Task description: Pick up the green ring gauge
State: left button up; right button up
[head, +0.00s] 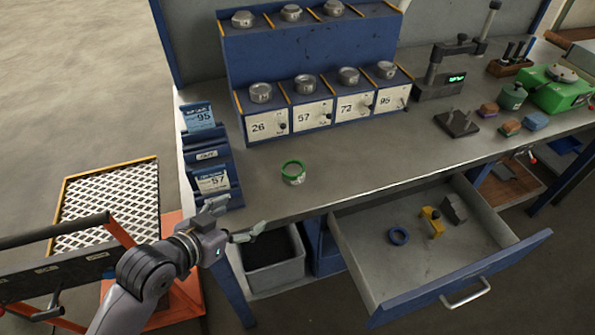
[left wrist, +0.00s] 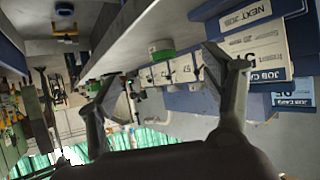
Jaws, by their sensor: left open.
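The green ring gauge (head: 293,172) is a short metallic ring with a green rim on the grey bench top, in front of the numbered box rack. In the left wrist view, which looks tilted over, the green ring (left wrist: 161,48) sits between the two spread fingers and farther off. My left gripper (head: 236,219) is open and empty at the bench's front edge, to the lower left of the ring and apart from it. Its fingers (left wrist: 165,82) also show in the left wrist view. My right gripper is not in view.
A blue rack (head: 290,131) with numbered boxes stands behind the ring. A blue job-card holder (head: 205,157) stands left on the bench. An open drawer (head: 460,225) with a blue ring (head: 398,236) juts out at right. Bench space right of the green ring is clear.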

pick_arm(q)
jog(key=w+d+r+t+h, duration=0.1)
jog(key=w+r, duration=0.2)
jog(key=p, duration=0.2)
send_near(293, 170)
jog(key=shift+w+d+m, duration=0.15)
jog(key=shift+w+m, duration=0.15)
jog(key=shift+w, duration=0.3)
jog(key=shift+f+p+x, duration=0.1)
jog(key=shift+p+x, duration=0.15)
jog(key=shift+x, duration=1.25)
jog(key=shift+f+p+x, duration=0.15)
jog(key=shift+p+x, duration=0.1)
jog(key=shift+x, duration=1.3)
jog(key=shift+s, duration=0.15)
jog(key=shift+c, duration=0.6)
jog(key=shift+r, duration=0.1)
jog(key=c, duration=1.2)
